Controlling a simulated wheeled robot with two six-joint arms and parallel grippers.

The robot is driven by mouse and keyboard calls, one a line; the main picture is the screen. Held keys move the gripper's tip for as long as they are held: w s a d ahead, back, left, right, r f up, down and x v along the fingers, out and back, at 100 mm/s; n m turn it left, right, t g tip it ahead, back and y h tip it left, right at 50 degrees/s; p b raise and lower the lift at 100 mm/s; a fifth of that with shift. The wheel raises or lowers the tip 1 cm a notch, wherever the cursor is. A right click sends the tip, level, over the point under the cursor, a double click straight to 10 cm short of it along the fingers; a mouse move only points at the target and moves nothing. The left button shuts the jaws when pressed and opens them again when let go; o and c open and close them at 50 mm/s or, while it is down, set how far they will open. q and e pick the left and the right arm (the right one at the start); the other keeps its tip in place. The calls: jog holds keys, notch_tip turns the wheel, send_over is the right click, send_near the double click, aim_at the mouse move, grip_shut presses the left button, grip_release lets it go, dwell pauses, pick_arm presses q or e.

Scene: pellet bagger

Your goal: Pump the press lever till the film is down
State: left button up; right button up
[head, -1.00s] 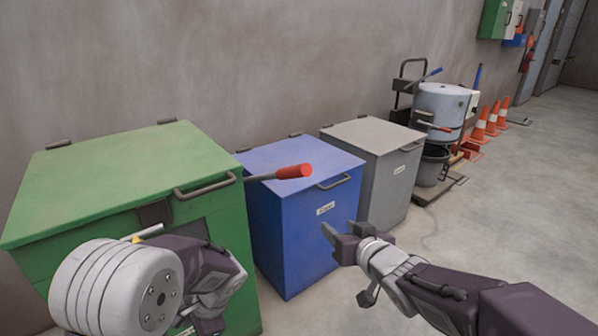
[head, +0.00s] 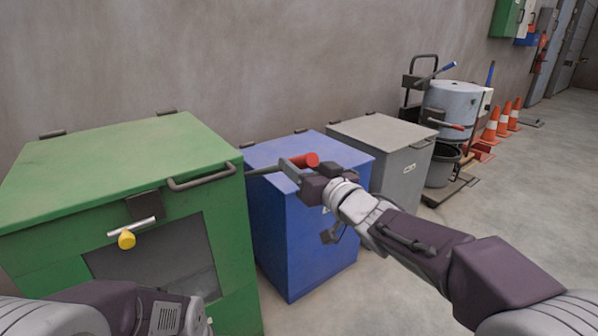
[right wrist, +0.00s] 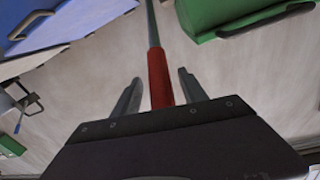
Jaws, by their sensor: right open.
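The press lever is a dark rod with a red grip (head: 307,160), sticking out from the right side of the green press (head: 105,165). It stands about level, near lid height. My right gripper (head: 303,174) is at the red grip. In the right wrist view the red grip (right wrist: 158,72) runs between the two spread fingers (right wrist: 160,80), with gaps on both sides. The press window (head: 160,255) is grey; a paler patch shows low inside, and I cannot make out the film clearly. Only links of my left arm show at the lower left; its gripper is out of view.
A blue bin (head: 310,235) stands just under and beyond the lever, then a grey bin (head: 400,165). A yellow knob with a bar latch (head: 127,239) is on the press front. A drum machine (head: 450,105) and orange cones (head: 490,125) stand farther right. The floor at right is clear.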

jog(key=shift+w+a, duration=0.15)
jog(key=shift+w, duration=0.15)
grip_shut()
dwell(1.2)
